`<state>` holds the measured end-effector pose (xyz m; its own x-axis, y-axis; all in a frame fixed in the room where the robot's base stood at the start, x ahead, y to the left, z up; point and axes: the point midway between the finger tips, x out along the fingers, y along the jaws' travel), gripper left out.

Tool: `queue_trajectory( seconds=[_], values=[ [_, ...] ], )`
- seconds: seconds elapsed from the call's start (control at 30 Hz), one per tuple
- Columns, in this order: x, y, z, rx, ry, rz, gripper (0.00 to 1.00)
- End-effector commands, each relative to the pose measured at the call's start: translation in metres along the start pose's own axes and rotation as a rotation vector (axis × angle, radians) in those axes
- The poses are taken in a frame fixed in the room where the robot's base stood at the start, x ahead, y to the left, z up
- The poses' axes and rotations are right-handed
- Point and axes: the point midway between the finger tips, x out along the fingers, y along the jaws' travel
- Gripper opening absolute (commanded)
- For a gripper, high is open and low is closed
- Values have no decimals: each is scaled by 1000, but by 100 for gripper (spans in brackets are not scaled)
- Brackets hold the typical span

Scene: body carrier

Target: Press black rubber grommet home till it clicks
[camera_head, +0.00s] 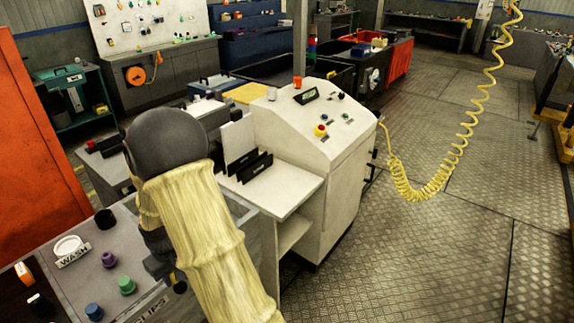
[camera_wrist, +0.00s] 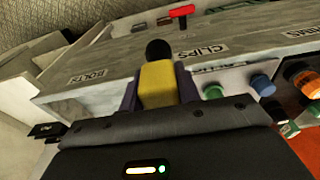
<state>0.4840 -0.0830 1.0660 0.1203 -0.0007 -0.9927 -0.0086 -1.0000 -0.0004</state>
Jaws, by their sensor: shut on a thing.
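In the wrist view my gripper (camera_wrist: 158,88) is shut on a yellow block (camera_wrist: 158,75), with a dark finger on each side. A black rounded piece (camera_wrist: 158,50) shows just past the block's far end. I cannot tell whether it is fixed to the block or stands behind it, nor whether it is the grommet. In the head view a black cylinder (camera_head: 105,218) stands on the grey bench (camera_head: 140,240). My yellow-sleeved arm hides most of my gripper and what it holds in that view.
Purple (camera_head: 109,259), green (camera_head: 127,285) and blue (camera_head: 94,311) knob-like pieces stand on the bench near a WASH label (camera_head: 73,255). A white console (camera_head: 310,125) stands beyond my arm. A yellow coiled hose (camera_head: 425,185) hangs at right. The floor (camera_head: 440,250) there is clear.

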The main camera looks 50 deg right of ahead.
Motion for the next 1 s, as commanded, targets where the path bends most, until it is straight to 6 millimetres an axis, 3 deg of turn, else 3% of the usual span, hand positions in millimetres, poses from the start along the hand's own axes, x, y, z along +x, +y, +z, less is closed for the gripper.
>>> queue_trajectory(
  seconds=[0.27,0.8,1.0],
  values=[
    [74,-22,19,-8,-9,-2,0],
    [254,-71,61,-11,-6,-1,0],
    [297,-82,69,-8,-1,-1,0]
  ],
)
